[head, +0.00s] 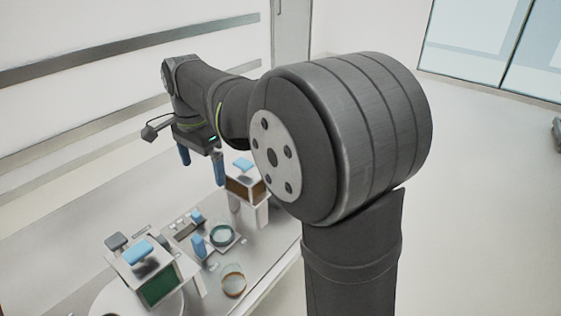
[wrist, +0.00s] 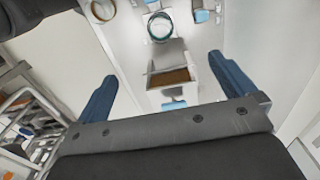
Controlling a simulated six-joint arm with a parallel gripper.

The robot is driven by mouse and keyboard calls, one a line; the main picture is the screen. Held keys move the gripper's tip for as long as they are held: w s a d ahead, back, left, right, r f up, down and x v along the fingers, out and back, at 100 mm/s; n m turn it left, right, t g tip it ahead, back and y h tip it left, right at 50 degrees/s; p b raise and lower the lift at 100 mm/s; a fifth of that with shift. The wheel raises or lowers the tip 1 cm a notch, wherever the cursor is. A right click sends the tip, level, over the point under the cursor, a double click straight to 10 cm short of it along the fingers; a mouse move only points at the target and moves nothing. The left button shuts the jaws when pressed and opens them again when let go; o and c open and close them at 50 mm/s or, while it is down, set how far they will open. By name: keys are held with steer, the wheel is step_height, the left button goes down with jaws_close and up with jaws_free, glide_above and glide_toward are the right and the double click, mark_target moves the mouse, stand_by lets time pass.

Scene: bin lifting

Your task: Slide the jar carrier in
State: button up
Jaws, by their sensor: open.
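The jar carrier (head: 238,240) is a light plate with a jar with a teal ring (head: 222,235) on it and an upright blue handle (head: 197,246) at its left. In the wrist view the teal jar (wrist: 160,27) is at the top middle, with part of the carrier around it. A white housing with a brown front panel (head: 243,189) and a blue top handle stands behind the carrier. My gripper (head: 202,170) is open and empty, with blue fingers pointing down, above and behind the carrier. In the wrist view its fingers spread either side of the brown-panelled housing (wrist: 167,72).
A second white housing with a green front (head: 160,288) and blue handle stands front left. An amber-ringed jar (head: 233,281) stands at the front of the table. Small blocks (head: 184,225) lie left of the carrier. In the wrist view, a wire rack (wrist: 28,120) is at left.

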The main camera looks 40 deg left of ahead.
mark_target(196, 237)
steer(key=shift+c, duration=0.4)
steer(key=s+f, duration=0.1)
steer(key=s, duration=0.1)
steer(key=s+f, duration=0.1)
steer(key=s, duration=0.1)
steer(key=s+f, duration=0.1)
steer(key=s, duration=0.1)
steer(key=shift+d, duration=0.15)
steer(key=c, duration=1)
step_height(196, 237, down, 18)
steer(key=shift+s+r, duration=0.1)
steer(key=shift+r, duration=0.15)
